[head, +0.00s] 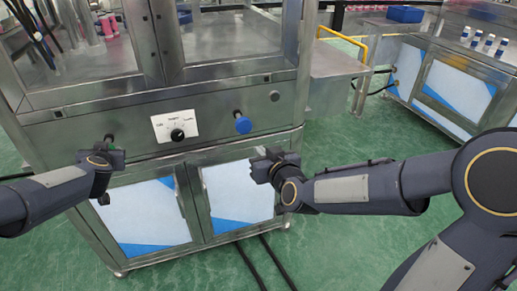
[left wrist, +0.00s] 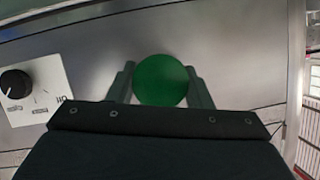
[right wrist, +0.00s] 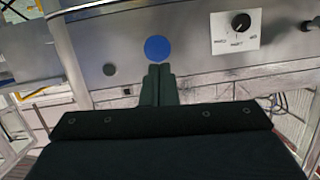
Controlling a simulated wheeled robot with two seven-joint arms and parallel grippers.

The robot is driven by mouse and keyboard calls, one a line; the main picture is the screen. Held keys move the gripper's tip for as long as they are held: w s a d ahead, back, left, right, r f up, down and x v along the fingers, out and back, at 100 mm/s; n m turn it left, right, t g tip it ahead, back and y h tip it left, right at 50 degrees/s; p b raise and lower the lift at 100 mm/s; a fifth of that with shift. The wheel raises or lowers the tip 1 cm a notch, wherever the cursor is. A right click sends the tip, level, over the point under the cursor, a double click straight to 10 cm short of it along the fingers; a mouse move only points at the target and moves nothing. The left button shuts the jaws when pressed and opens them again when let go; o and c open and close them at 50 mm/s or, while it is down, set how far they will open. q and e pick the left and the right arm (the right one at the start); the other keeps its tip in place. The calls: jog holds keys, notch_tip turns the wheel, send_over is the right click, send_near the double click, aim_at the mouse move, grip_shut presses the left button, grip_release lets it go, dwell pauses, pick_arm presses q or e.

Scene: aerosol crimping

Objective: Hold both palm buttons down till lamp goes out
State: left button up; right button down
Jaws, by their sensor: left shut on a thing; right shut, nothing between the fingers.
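The green palm button (left wrist: 160,80) sits on the machine's front panel, between the fingers of my left gripper (left wrist: 160,92). In the head view this gripper (head: 106,153) is at the panel's left part and mostly hides the button. The blue palm button (head: 243,123) is on the panel's right part and shows in the right wrist view (right wrist: 157,48). My right gripper (head: 264,156) is shut and empty, below the blue button; its fingertips (right wrist: 160,68) appear just under it and look apart from it. I cannot make out a lit lamp.
A black selector knob (head: 177,134) on a white label sits between the buttons. A small grey round fitting (head: 275,96) is right of the blue button. Below are cabinet doors (head: 147,213). A second bench (head: 450,85) stands at right, with green floor between.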

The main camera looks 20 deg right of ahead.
jog(key=w+t+h, duration=0.1)
jog(key=w, duration=0.2)
send_near(244, 125)
jog(key=w+f, duration=0.2)
jog(key=w, duration=0.2)
jog(key=shift+d, duration=0.1)
jog(key=shift+w, duration=1.55)
dwell(0.6)
jog(key=shift+w, duration=0.4)
jog(key=shift+r, duration=0.15)
jog(key=shift+w+r, duration=0.1)
dwell(2.8)
